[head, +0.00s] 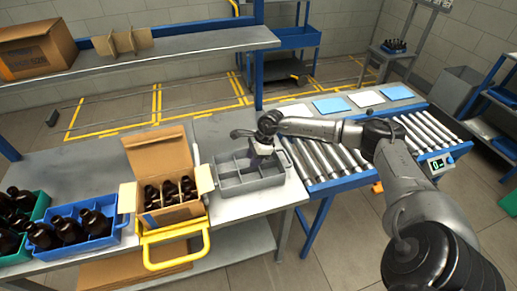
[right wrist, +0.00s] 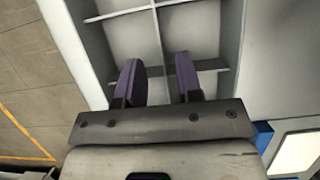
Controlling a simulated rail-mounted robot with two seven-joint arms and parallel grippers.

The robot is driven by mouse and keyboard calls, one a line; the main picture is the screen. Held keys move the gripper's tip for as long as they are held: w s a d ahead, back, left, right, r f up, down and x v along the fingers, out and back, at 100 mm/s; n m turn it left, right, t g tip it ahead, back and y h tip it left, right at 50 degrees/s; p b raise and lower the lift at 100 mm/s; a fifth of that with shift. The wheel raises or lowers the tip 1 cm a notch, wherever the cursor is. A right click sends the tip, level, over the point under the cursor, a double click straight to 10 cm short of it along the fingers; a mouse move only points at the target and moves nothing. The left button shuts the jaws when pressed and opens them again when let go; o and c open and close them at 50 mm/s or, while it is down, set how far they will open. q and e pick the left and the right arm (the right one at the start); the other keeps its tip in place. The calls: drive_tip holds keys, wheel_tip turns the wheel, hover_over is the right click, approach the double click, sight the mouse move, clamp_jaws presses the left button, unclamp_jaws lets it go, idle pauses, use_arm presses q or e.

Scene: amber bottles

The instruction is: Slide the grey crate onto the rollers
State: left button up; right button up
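The grey crate (head: 238,188), divided into compartments, stands on the steel table at the left end of the rollers (head: 322,162). Its visible compartments look empty. My right gripper (head: 258,160) reaches down over the crate from the right. In the right wrist view its two purple-padded fingers (right wrist: 160,82) are apart, with the crate's inner dividers (right wrist: 157,32) beyond them. A divider runs toward the gap between the fingers; I cannot tell whether they touch it. My left gripper is not in view.
An open cardboard box (head: 166,160) of amber bottles and a yellow frame (head: 172,252) are left of the crate. Blue (head: 82,241) and green bins of bottles stand farther left. Blue and white sheets (head: 332,104) lie behind the rollers. A small display (head: 437,164) is at the front right.

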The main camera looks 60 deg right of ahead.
sight(248, 168)
drive_tip(key=shift+x, duration=2.8)
clamp_jaws()
